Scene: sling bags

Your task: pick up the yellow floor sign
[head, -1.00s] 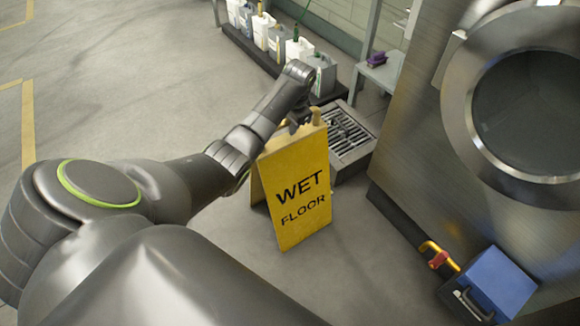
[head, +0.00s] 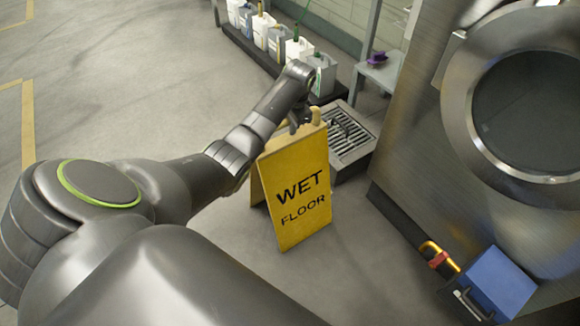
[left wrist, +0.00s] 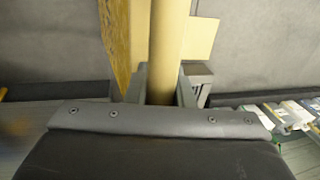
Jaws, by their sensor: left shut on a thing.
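The yellow floor sign (head: 296,190), marked "WET FLOOR", stands upright as an A-frame on the grey floor. My left gripper (head: 303,124) is at the sign's top edge. In the left wrist view, my left gripper (left wrist: 163,85) has its two fingers on either side of the sign's pale yellow top bar (left wrist: 169,45), shut on it. The fingertips are partly hidden by the bar and the gripper body. My right gripper is not in view.
A floor drain grate (head: 348,140) lies just behind the sign. Several jugs (head: 262,30) stand on a low rack at the back. A steel machine with a round door (head: 530,110) is at the right, with a blue box (head: 492,282) before it. Open floor lies at left.

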